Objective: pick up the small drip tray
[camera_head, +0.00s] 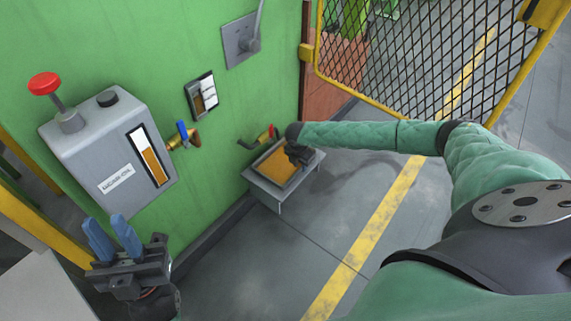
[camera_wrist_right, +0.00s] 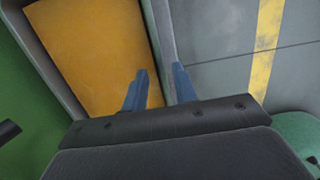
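The small drip tray (camera_head: 276,166) is a shallow grey rectangular tray with orange-yellow liquid in it, on a low grey stand (camera_head: 267,194) against the green wall. My right gripper (camera_head: 299,156) is at the tray's right side. In the right wrist view the tray (camera_wrist_right: 92,50) fills the left half. There the right gripper (camera_wrist_right: 161,80) has its blue fingers apart, one over the liquid side and one over the floor side, with the tray's rim between them; contact cannot be told. My left gripper (camera_head: 112,240) is open and empty at the lower left.
A grey oil box (camera_head: 110,150) with a red knob and sight glass is on the green wall. A brass valve with a blue handle (camera_head: 183,134) and a red-handled tap (camera_head: 262,137) stick out nearby. A yellow-framed mesh fence (camera_head: 410,60) stands behind. Floor right of the tray is clear.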

